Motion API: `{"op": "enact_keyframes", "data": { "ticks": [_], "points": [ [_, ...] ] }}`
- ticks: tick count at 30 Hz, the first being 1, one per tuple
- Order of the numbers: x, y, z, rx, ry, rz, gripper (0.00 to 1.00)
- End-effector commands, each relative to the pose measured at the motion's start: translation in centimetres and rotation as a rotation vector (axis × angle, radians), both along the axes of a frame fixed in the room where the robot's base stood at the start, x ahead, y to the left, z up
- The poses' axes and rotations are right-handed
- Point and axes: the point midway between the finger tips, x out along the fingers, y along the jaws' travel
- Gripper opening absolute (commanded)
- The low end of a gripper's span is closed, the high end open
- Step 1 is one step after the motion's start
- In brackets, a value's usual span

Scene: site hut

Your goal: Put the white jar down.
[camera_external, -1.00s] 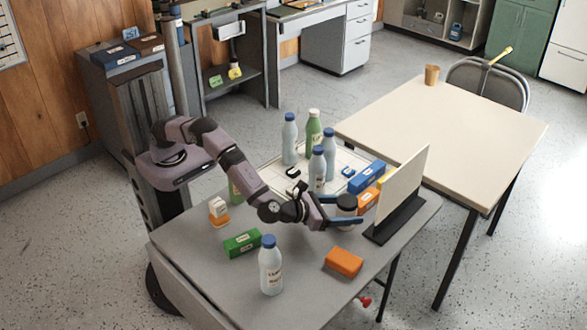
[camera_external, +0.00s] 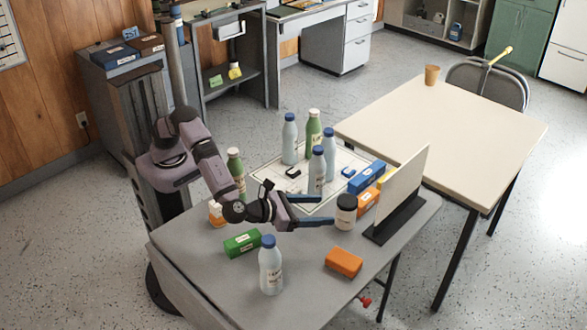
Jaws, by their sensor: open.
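The white jar (camera_external: 345,213) with a dark lid stands upright on the grey table (camera_external: 205,267), just left of the upright panel's dark base. My gripper (camera_external: 328,209) is open and empty. Its two blue fingers point right toward the jar, with the fingertips just left of it. The jar appears clear of the fingers, though a slight touch cannot be ruled out from this angle.
An upright panel (camera_external: 402,187) stands right of the jar. An orange box (camera_external: 343,262), a green box (camera_external: 242,243) and a blue-capped bottle (camera_external: 270,268) are in front. Several bottles and a blue box (camera_external: 367,177) stand behind. The table between the orange box and jar is clear.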

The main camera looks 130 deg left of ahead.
Motion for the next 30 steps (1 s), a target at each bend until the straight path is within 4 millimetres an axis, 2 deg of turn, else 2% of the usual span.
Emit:
{"op": "enact_keyframes", "data": {
  "ticks": [6, 22, 26, 30],
  "points": [
    [-0.7, -1.5, 0.5, 0.0, 0.0, -0.001, 0.67],
    [-0.8, -1.6, 0.6, 0.001, 0.001, -0.002, 0.67],
    [-0.1, -1.8, 2.1, 0.029, 0.043, -0.072, 0.67],
    [1.7, -2.9, 5.5, 0.129, 0.177, -0.283, 0.67]
  ]
}}
